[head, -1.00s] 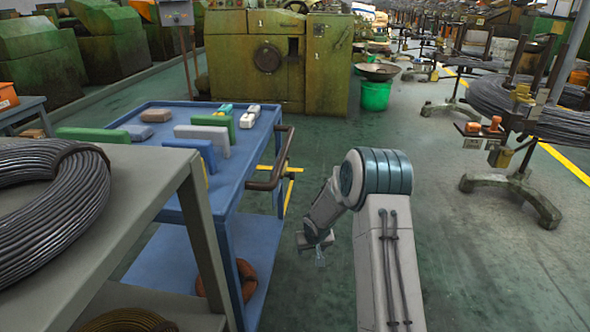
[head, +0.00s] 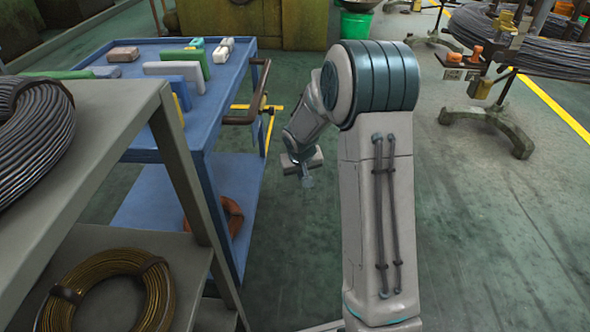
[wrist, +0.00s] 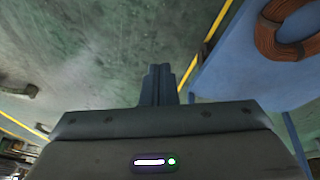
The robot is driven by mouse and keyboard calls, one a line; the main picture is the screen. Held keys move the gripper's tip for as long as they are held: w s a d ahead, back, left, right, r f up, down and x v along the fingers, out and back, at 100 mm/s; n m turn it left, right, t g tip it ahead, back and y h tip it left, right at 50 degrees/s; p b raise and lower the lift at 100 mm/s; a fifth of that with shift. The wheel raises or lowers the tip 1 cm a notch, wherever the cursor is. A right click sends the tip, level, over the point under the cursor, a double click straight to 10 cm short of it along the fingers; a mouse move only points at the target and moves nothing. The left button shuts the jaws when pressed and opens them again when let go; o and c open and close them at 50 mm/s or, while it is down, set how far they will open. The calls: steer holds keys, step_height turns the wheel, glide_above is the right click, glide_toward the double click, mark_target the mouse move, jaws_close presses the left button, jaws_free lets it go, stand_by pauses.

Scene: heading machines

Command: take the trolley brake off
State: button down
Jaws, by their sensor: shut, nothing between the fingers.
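The trolley is blue, with a top tray (head: 137,47) on the left in the head view and a lower shelf (head: 150,196). A brown handle bar (head: 257,98) stands out from its right end. Its lower shelf also shows at the upper right of the wrist view (wrist: 222,72). I cannot make out a brake or the trolley's wheels. My gripper (head: 307,181) hangs low to the right of the trolley, apart from it, over open floor. In the wrist view its fingers (wrist: 158,80) are together, with nothing between them.
A grey rack (head: 110,100) with wire coils stands at the near left, close to the trolley. A copper coil (head: 232,213) lies on the trolley's lower shelf. A reel stand (head: 490,115) is at the right. Green floor (head: 480,250) is clear on the right.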

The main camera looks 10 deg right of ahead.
steer(key=s+a+r+g, duration=0.1)
steer(key=s+r, duration=0.3)
steer(key=s, duration=0.6)
steer(key=s+a+r+y, duration=0.1)
steer(key=s+r, duration=0.4)
steer(key=s, duration=0.5)
steer(key=s+a+r+g, duration=0.1)
steer(key=s+r, duration=0.4)
steer(key=s, duration=0.5)
steer(key=shift+a+r+g, duration=0.25)
steer(key=shift+a+g, duration=0.05)
steer(key=shift+a, duration=0.45)
